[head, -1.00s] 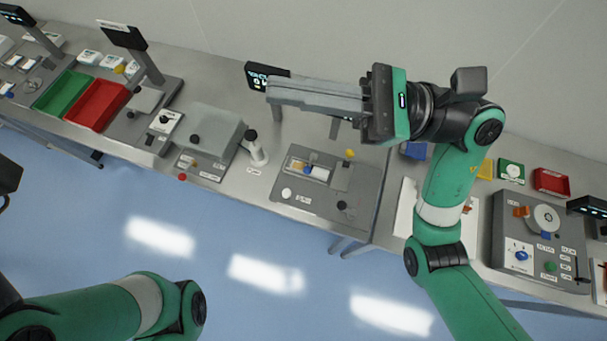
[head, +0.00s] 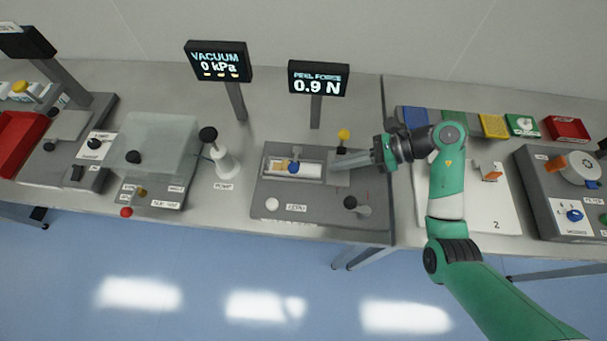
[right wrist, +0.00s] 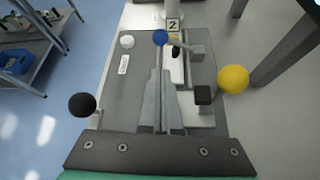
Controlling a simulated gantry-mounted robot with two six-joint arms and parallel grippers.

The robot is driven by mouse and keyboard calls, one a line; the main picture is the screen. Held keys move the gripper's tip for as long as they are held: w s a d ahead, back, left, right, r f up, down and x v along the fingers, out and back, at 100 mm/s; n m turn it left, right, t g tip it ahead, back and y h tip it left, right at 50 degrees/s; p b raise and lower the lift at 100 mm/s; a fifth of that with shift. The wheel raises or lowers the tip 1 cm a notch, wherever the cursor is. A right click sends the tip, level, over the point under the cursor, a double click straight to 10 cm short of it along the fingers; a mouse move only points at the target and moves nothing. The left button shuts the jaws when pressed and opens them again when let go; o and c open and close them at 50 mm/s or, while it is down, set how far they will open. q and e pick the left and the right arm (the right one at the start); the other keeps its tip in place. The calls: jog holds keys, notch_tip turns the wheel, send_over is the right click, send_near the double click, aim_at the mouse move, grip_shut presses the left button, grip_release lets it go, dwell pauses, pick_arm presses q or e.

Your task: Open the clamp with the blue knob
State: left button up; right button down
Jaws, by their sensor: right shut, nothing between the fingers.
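The blue knob (head: 294,168) sits at the clamp on the grey peel-test unit (head: 325,222), above a pale strip in a recess. In the right wrist view the blue knob (right wrist: 160,37) is on the end of a thin arm leading to a grey block (right wrist: 197,50). My right gripper (head: 332,167) is shut and empty, reaching in from the right, low over the unit. In the right wrist view its fingertips (right wrist: 160,78) point toward the blue knob and appear short of it. My left gripper is out of view.
A yellow knob (head: 343,134) stands behind my right gripper, and a black knob (head: 350,202) and white button (head: 272,204) are at the unit's front. The peel force display (head: 318,79) reads 0.9 N. A white pump (head: 226,160) stands left of the unit.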

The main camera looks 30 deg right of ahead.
aim_at(305, 179)
jog(key=b+x, duration=0.2)
jog(key=x, duration=0.8)
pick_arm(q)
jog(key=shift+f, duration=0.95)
pick_arm(e)
jog(key=shift+r, duration=0.1)
